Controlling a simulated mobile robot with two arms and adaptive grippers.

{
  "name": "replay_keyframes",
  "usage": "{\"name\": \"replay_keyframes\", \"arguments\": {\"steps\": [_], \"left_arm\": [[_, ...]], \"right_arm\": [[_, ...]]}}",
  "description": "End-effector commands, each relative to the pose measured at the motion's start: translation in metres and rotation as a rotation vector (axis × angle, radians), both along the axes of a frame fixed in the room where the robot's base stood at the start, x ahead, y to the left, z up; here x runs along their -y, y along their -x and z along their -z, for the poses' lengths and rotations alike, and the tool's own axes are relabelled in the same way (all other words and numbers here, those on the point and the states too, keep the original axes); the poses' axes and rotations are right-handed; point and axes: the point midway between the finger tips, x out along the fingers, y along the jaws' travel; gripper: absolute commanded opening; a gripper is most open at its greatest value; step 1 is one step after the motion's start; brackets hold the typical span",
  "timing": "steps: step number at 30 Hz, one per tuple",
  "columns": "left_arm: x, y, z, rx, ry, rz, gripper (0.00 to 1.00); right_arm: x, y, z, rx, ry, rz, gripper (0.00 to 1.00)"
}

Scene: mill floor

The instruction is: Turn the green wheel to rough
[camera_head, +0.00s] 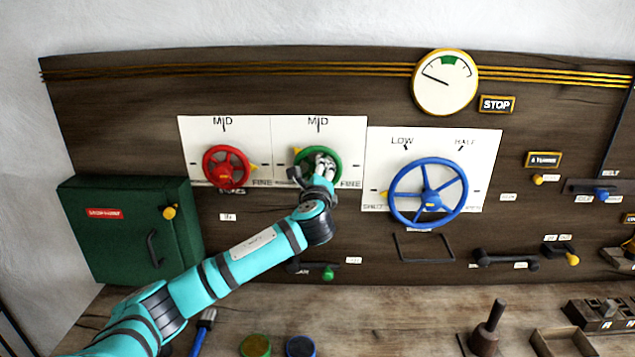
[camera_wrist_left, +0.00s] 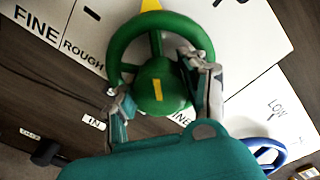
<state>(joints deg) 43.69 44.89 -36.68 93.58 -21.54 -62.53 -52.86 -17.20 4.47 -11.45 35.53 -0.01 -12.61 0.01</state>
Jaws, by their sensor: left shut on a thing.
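The green wheel (camera_head: 336,158) is mounted on a white plate on the dark wooden wall, with MID above it and FINE at its lower right. It fills the upper middle of the left wrist view (camera_wrist_left: 158,86). Its yellow pointer (camera_wrist_left: 150,5) points up there, to the right of the word ROUGH (camera_wrist_left: 82,50). In the head view it lies at the wheel's upper left, between the rough side and MID. My left gripper (camera_head: 320,166) is shut on the green wheel, with its fingers (camera_wrist_left: 163,92) on either side of the hub. My right gripper is not in view.
A red wheel (camera_head: 226,148) is close on the left, a larger blue wheel (camera_head: 461,190) on the right. A green box (camera_head: 125,235) stands lower left. A dial (camera_head: 445,95) and several small levers sit on the wall. Tools and pots stand on the bench (camera_head: 400,310).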

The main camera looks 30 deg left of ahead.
Motion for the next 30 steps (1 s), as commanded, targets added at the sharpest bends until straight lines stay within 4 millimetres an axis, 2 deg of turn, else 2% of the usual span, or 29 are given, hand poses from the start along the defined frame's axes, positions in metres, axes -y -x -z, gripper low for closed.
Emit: {"name": "replay_keyframes", "arguments": {"steps": [1, 15, 30], "left_arm": [[0.000, 0.000, 0.005, 0.023, 0.040, 0.001, 0.12], [0.000, 0.000, 0.005, 0.247, 0.408, -0.001, 0.12], [0.000, 0.000, 0.004, 0.381, 0.630, -0.001, 0.12]], "right_arm": [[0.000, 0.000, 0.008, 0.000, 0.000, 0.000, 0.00], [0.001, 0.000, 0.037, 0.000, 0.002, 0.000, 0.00], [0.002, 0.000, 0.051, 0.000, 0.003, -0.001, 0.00]]}}
